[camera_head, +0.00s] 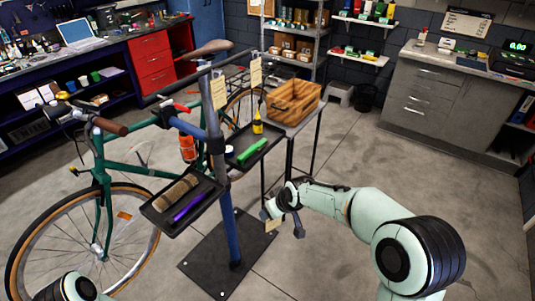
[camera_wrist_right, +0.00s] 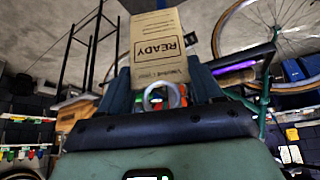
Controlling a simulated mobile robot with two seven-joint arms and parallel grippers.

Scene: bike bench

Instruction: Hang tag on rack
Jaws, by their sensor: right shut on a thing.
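My right gripper (camera_head: 284,228) is shut on a tan paper tag (camera_head: 272,225), low in front of the stand and right of its base plate. In the right wrist view the tag (camera_wrist_right: 158,50) reads "READY" upside down, and its pale ring (camera_wrist_right: 162,95) sits between the two fingers (camera_wrist_right: 162,88).
A green bicycle (camera_head: 103,165) stands at the left. Trays on the post hold a purple tool (camera_head: 188,206), a green tool (camera_head: 252,152) and a yellow bottle (camera_head: 258,126). A wooden crate (camera_head: 294,101) stands on a small table behind. Floor to the right is clear.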

